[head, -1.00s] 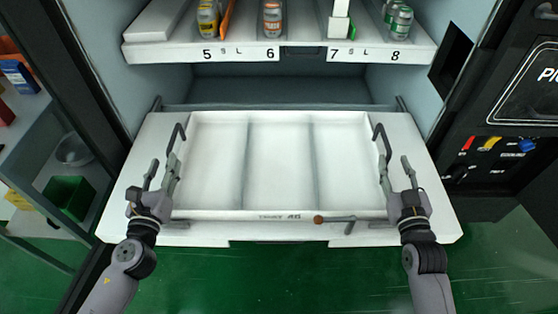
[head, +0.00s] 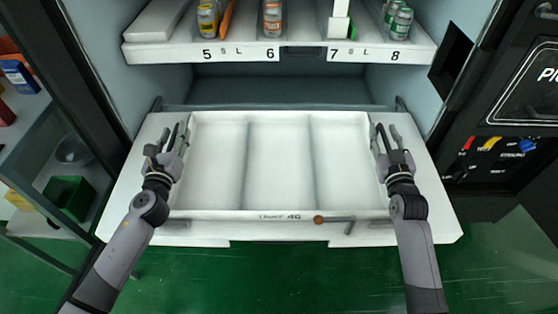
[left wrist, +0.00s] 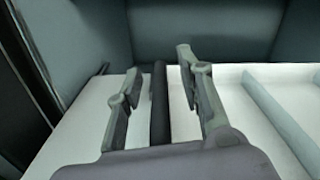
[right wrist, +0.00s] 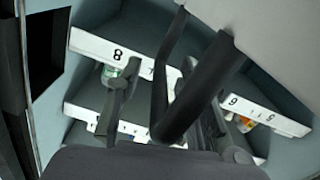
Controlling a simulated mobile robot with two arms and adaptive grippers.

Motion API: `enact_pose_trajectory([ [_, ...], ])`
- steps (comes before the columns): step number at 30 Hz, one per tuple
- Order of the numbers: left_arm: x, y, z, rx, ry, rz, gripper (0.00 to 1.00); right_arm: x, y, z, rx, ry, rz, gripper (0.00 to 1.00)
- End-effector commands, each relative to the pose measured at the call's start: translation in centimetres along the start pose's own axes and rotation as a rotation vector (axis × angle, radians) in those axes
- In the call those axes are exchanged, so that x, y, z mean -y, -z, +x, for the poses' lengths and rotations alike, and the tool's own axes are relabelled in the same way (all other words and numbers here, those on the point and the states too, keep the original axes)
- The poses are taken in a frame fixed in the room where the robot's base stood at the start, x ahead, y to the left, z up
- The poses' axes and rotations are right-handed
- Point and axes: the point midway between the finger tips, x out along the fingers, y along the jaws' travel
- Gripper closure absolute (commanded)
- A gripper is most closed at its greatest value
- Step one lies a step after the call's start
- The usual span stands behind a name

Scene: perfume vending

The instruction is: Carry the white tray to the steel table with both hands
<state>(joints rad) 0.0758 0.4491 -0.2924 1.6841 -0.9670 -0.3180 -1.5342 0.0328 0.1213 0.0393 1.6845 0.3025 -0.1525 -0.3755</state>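The white tray (head: 280,165), with three empty compartments, lies on a white pull-out shelf (head: 128,205) in the machine's opening. My left gripper (head: 170,138) is at the tray's left side. Its fingers stand apart, one on each side of the dark left handle (left wrist: 159,105). My right gripper (head: 388,136) is at the tray's right side, with its fingers apart on either side of the dark right handle (right wrist: 168,105). In the head view the grippers largely hide both handles. No steel table can be made out.
A dark control panel (head: 500,150) is at the right. A glass-sided rack with a green bin (head: 68,197) is at the left. Green floor (head: 280,275) is free in front.

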Motion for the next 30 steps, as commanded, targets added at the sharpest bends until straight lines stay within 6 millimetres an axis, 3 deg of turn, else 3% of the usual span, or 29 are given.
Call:
enact_pose_trajectory([
  [16, 0.00, 0.00, -0.04, 0.000, 0.000, 0.000, 0.99, 0.00, -0.02, -0.04, 0.000, 0.000, 0.000, 0.99],
  [30, 0.03, 0.02, -0.04, 0.000, 0.001, -0.001, 1.00, 0.03, -0.04, -0.05, 0.001, 0.001, 0.000, 1.00],
])
